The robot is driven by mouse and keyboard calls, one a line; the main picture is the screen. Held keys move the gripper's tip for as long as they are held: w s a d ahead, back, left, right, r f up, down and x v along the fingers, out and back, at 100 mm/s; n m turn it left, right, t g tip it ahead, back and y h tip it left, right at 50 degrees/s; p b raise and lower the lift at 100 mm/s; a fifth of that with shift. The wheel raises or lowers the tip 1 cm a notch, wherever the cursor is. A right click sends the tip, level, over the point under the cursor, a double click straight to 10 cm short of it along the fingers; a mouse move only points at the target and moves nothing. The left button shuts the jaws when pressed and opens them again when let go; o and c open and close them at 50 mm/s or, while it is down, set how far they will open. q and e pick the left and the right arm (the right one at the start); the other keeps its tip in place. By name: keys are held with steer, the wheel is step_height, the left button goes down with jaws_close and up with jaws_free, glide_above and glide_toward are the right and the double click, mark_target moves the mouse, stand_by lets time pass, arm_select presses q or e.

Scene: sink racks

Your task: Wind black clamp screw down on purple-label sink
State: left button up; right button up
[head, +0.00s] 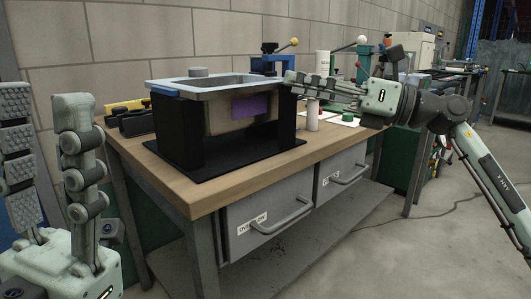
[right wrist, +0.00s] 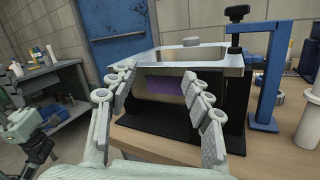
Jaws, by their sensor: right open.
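The grey sink (head: 215,84) with a purple label (head: 251,107) on its front rests on a black rack (head: 183,150). Its label also shows in the right wrist view (right wrist: 162,88), between my fingers. A blue clamp (right wrist: 268,85) stands at the sink's right side there, with a black clamp screw (right wrist: 237,13) upright at its top, above the sink rim. In the head view the black knob (head: 270,47) shows behind the rim. My right gripper (right wrist: 158,74) is open and empty in front of the sink, apart from the screw. My left gripper (head: 42,98) is open and empty at far left.
The wooden bench (head: 200,200) has grey drawers below. A white cylinder (right wrist: 308,124) and a grey ring stand right of the clamp. Black and yellow items (head: 125,108) lie left of the rack. Another clamp with a white ball handle (head: 362,39) stands behind my right arm.

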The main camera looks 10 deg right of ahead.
steer(key=s+a+f+m+t+y, duration=0.1)
steer(key=s+a+f+m+y, duration=0.4)
steer(key=s+a+f+m, duration=0.3)
steer(key=shift+s+m+t, duration=0.3)
steer(key=shift+s+m, duration=1.25)
steer(key=shift+m, duration=0.05)
steer(key=shift+o, duration=0.3)
